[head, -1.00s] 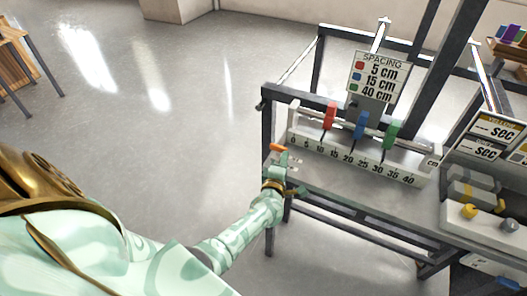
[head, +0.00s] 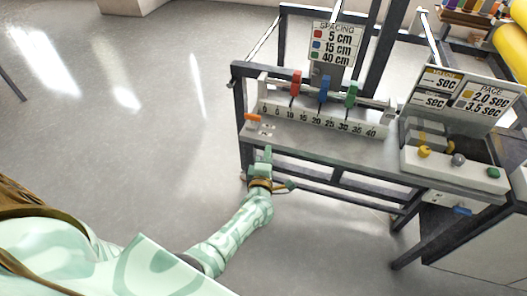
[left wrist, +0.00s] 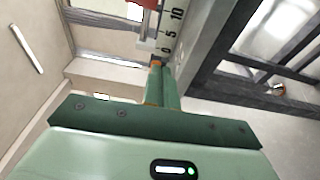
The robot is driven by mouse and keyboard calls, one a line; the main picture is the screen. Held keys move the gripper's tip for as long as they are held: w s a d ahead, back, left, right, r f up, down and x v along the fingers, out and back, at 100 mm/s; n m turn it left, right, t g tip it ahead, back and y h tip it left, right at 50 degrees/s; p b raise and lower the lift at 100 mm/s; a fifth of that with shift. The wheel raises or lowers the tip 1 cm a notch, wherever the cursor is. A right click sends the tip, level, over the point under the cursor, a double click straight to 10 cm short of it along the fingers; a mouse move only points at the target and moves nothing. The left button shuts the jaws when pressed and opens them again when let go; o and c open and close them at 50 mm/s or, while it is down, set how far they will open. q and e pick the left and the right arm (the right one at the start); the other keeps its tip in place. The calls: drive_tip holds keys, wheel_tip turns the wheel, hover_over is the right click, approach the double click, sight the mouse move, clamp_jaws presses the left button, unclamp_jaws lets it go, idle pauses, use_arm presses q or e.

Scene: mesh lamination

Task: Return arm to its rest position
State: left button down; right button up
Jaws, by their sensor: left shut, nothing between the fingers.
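My left gripper (head: 267,155) is at the near left front edge of the metal workbench (head: 340,150), in front of and below its top. Its fingers are shut and empty, and they point up in the left wrist view (left wrist: 163,75). An orange piece (head: 253,117) lies at the bench's left corner, apart from the fingers in the head view. The ruler (head: 330,121) stands behind it with a red slider (head: 296,84), a blue slider (head: 324,90) and a green slider (head: 351,95). My right gripper is out of view.
A spacing sign (head: 335,45) stands behind the ruler. A control box (head: 450,165) with yellow, grey and green knobs sits at the bench's right, below a pace sign (head: 490,99). A yellow roll (head: 512,50) is at far right. The floor left of the bench is clear.

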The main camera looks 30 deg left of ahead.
use_arm(q)
drive_tip(key=shift+d+f, duration=0.1)
drive_tip(key=shift+f, duration=0.05)
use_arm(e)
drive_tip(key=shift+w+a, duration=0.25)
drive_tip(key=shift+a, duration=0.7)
use_arm(q)
drive_tip(key=s+d+f+m+g+h, duration=0.35)
drive_tip(key=d+f+m+h, duration=0.25)
drive_tip(key=f+m, duration=0.55)
drive_tip(key=s+f+m+g, duration=0.4)
drive_tip(key=s+f+m, duration=0.3)
drive_tip(key=s+f, duration=0.4)
drive_tip(key=s+a+f+m+g, duration=0.2)
drive_tip(key=s+f+g, duration=0.1)
drive_tip(key=s, duration=0.9)
drive_tip(key=s+a+f+m+g, duration=0.2)
drive_tip(key=s+f, duration=0.2)
drive_tip(key=s, duration=0.9)
drive_tip(key=s+a+f+m+g, duration=0.1)
drive_tip(key=s+f+m+g, duration=0.2)
drive_tip(key=s, duration=0.9)
drive_tip(key=shift+s+a+f+g, duration=0.15)
drive_tip(key=shift+s+a+g, duration=0.15)
drive_tip(key=shift+a+g, duration=0.1)
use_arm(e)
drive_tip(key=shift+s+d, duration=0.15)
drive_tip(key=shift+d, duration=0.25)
